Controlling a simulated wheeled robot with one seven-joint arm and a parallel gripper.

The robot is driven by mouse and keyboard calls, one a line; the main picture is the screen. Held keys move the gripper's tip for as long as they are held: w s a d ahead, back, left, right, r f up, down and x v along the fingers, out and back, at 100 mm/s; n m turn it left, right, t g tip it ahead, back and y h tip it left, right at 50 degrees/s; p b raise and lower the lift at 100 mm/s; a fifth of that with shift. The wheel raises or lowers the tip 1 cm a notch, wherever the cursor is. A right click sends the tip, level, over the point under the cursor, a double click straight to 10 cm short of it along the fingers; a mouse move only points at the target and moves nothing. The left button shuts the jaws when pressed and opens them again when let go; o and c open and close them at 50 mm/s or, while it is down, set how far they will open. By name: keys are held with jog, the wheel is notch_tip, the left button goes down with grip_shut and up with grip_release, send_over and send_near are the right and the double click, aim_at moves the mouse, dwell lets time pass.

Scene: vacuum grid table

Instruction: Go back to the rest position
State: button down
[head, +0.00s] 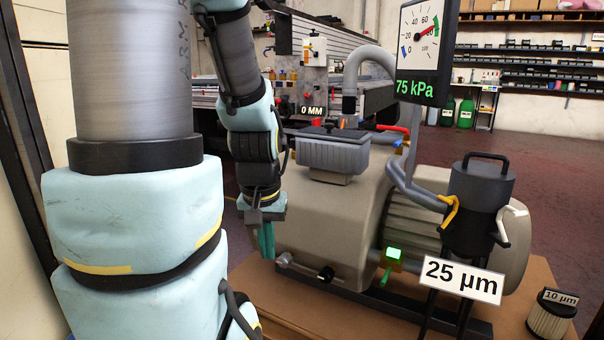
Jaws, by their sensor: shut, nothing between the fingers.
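My gripper (266,240) hangs at the end of my arm, left of the middle of the head view, with its fingers pointing down. Its teal fingers are shut with nothing between them. It is in front of the left end of the beige vacuum pump (330,215); I cannot tell how wide the gap is. My arm covers the left part of the view.
A dark canister (478,205) with a handle stands at the right, behind a "25 µm" sign (462,281). A small "10 µm" filter (551,316) sits on the brown board (548,275). A gauge panel (426,50) reads 75 kPa. Red floor (560,150) is open behind.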

notch_tip(320, 180, up, 35)
jog(key=p, duration=3.6)
jog(key=shift+s, duration=0.2)
jog(key=shift+d, duration=0.1)
